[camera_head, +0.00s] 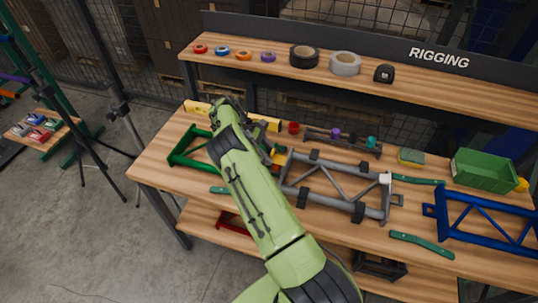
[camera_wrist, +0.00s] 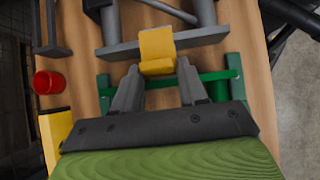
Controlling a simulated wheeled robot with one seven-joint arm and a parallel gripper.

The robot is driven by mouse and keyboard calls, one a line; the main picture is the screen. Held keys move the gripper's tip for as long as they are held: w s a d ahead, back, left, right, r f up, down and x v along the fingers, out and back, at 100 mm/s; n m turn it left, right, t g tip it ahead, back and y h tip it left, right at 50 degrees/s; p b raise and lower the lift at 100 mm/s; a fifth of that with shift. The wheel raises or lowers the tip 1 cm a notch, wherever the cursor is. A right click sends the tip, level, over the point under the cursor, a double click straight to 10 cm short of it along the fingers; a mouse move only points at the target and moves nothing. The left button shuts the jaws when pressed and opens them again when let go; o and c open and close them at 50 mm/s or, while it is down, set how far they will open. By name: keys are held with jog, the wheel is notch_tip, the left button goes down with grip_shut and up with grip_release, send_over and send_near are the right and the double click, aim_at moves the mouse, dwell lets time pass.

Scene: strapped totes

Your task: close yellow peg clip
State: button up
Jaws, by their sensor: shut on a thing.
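The yellow peg clip (camera_wrist: 157,48) sits at the near bar of the grey frame (camera_wrist: 195,36) in the wrist view. My gripper (camera_wrist: 159,70) has its two grey fingers on either side of the clip's lower part and is shut on it. My fingers are hidden behind my arm there. I cannot tell whether the clip is fully closed.
A green frame (camera_head: 184,152) lies left of my arm, and a yellow bar (camera_head: 266,123) lies behind it. A red cylinder (camera_wrist: 48,82) stands nearby. A blue frame (camera_head: 480,225) and a green bin (camera_head: 484,170) are at the right. A shelf (camera_head: 400,92) with tape rolls runs behind.

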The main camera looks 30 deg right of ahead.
jog(key=shift+f+g+b, duration=0.3)
dwell(0.4)
jog(key=o, duration=0.9)
jog(key=shift+r, duration=0.15)
